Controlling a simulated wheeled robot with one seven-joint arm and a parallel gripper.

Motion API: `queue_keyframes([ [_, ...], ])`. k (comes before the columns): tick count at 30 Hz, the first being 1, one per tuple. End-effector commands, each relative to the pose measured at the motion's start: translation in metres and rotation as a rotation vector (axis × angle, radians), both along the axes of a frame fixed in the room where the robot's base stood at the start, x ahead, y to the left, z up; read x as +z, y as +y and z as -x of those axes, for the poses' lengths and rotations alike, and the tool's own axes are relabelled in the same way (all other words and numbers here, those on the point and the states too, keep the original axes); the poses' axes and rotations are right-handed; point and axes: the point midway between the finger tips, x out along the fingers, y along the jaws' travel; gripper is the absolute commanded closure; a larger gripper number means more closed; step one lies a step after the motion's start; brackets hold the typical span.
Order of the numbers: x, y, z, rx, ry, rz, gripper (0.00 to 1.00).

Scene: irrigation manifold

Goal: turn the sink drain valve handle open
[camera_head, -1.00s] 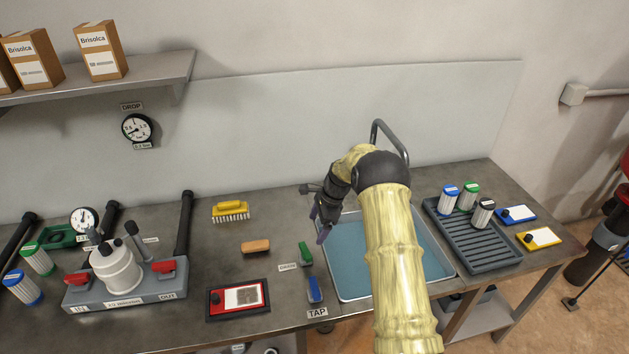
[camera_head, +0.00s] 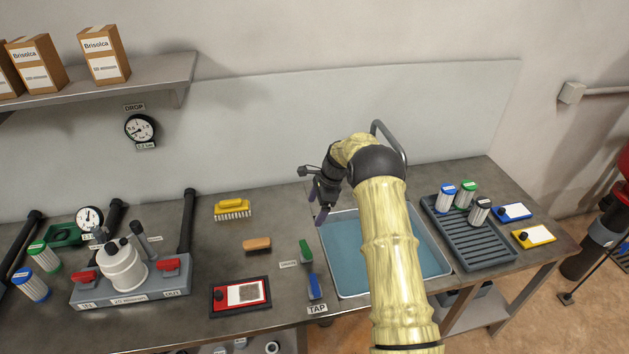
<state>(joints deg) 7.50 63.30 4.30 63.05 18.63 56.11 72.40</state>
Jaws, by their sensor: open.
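A green handle (camera_head: 306,250) lies on the bench just left of the sink, beside a small label (camera_head: 289,264) too small to read surely; it looks like the drain handle. A blue handle (camera_head: 314,287) is just below it, by a label reading TAP (camera_head: 317,309). The sink (camera_head: 433,243) is a shallow metal basin with a bluish inside, partly hidden by my arm. My gripper (camera_head: 317,207) is open and empty, its purple-tipped fingers pointing down. In the picture it is above the green handle, near the sink's back left corner, and apart from it.
A wooden-backed brush (camera_head: 257,244), yellow brush (camera_head: 232,209) and red-framed card (camera_head: 225,297) lie left of the handles. The filter manifold (camera_head: 123,272) stands further left. A curved faucet (camera_head: 388,137) rises behind the sink; a dark rack (camera_head: 483,254) with canisters stands right.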

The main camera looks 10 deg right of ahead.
Motion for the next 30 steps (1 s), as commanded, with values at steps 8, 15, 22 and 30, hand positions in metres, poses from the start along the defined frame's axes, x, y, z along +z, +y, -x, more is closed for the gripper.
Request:
queue_keyframes([
  [8, 0.017, 0.001, -0.006, 0.001, 0.000, 0.000, 0.13],
  [15, 0.029, 0.001, -0.011, 0.001, 0.000, 0.000, 0.13],
  [22, 0.041, 0.001, -0.016, 0.001, 0.000, 0.000, 0.13],
  [30, 0.055, 0.001, -0.022, 0.001, 0.000, 0.000, 0.13],
])
